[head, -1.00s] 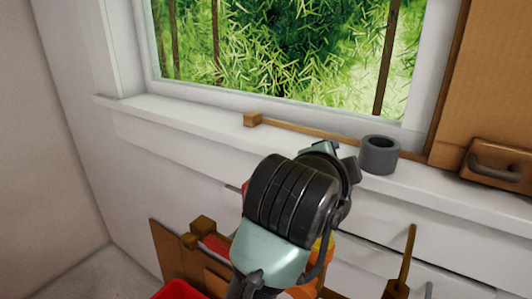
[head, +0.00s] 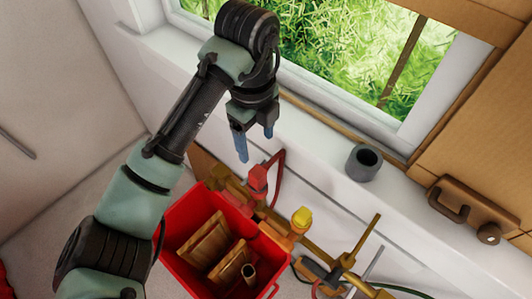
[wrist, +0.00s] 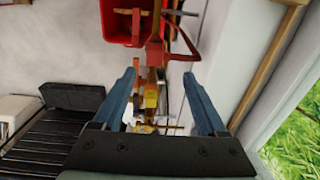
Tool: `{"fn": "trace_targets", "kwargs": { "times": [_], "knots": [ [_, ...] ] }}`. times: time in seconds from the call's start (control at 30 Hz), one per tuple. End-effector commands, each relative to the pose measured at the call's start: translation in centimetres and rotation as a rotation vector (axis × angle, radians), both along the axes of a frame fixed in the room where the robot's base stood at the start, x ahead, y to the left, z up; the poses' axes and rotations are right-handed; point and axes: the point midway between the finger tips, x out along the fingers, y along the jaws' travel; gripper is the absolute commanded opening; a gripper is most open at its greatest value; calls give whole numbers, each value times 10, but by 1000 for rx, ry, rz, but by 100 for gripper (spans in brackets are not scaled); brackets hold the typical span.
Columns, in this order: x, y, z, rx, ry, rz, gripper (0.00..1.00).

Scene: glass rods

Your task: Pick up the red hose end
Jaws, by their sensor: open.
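A red block-like end (head: 258,181) with a dark red hose (head: 281,168) curving from it sits among brass-coloured parts below the window sill. I take it to be the red hose end. In the wrist view a red end (wrist: 156,54) shows beyond the fingertips, near the middle, with thin red hose beside it. My gripper (head: 255,145) points down, with its two blue fingers apart and nothing between them. It is above the red end and apart from it. In the wrist view the fingers (wrist: 160,78) frame the brass and yellow parts.
A red bin (head: 190,218) with wooden pieces stands just left of the fittings. A yellow knob (head: 302,217) rises to the right. A grey ring (head: 363,163) sits on the white sill (head: 320,150). A brown handle (head: 470,208) is at right.

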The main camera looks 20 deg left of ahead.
Motion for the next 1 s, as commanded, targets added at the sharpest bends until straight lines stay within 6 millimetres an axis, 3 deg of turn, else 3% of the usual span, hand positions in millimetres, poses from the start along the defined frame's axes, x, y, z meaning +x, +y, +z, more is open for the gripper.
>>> {"fn": "trace_targets", "kwargs": {
  "times": [0.13, 0.43, 0.77, 1.0],
  "knots": [
    [-7, 6, -2, 2, 35, -11, 75],
    [-8, 3, -58, -2, 36, -11, 75],
    [-8, 3, -81, 2, 35, -11, 75],
    [-10, -2, -116, 3, 34, -8, 75]
  ]
}}
